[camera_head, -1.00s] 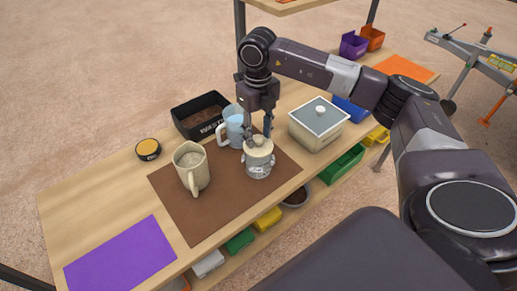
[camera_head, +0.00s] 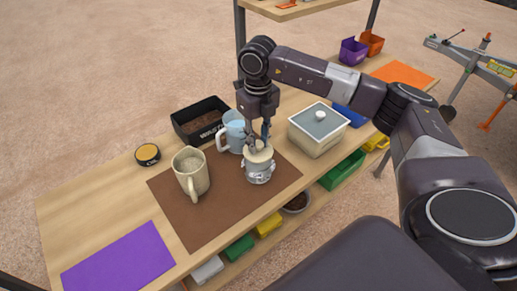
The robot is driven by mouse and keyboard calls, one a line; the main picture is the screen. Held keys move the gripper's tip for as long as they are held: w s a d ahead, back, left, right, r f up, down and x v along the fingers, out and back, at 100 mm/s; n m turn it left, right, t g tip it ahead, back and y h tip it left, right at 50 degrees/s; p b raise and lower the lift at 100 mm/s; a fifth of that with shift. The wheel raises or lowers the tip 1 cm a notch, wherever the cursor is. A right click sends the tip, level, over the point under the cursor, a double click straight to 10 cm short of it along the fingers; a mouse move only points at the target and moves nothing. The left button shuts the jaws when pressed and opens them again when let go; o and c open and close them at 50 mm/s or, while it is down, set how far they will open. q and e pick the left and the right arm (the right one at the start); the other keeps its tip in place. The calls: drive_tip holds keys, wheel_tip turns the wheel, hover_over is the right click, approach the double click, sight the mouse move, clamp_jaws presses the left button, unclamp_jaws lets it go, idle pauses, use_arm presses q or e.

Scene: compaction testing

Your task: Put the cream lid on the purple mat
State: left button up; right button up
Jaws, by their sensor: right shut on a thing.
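The cream lid (camera_head: 259,153) sits on top of a grey metal canister (camera_head: 259,172) on the brown mat. My right gripper (camera_head: 259,143) points down over the canister and is shut on the lid from above; its fingers partly cover the lid. Whether the lid is lifted off the rim at all cannot be told. The purple mat (camera_head: 118,262) lies bare at the table's front left. My left gripper is not in view.
A beige mug (camera_head: 191,173) stands left on the brown mat (camera_head: 219,212). A blue cup (camera_head: 233,131) stands close behind the canister. A black box (camera_head: 202,120), a yellow-topped tin (camera_head: 147,154) and a lidded cream box (camera_head: 318,131) are nearby.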

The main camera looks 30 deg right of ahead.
drive_tip(key=shift+r, duration=0.2)
clamp_jaws()
drive_tip(key=shift+r+p, duration=0.45)
drive_tip(key=shift+r, duration=0.2)
wheel_tip(320, 180, up, 8)
drive_tip(key=p, duration=0.4)
drive_tip(key=shift+f+p, duration=0.25)
drive_tip(key=shift+p, duration=0.1)
drive_tip(key=shift+f, duration=0.1)
idle(0.8)
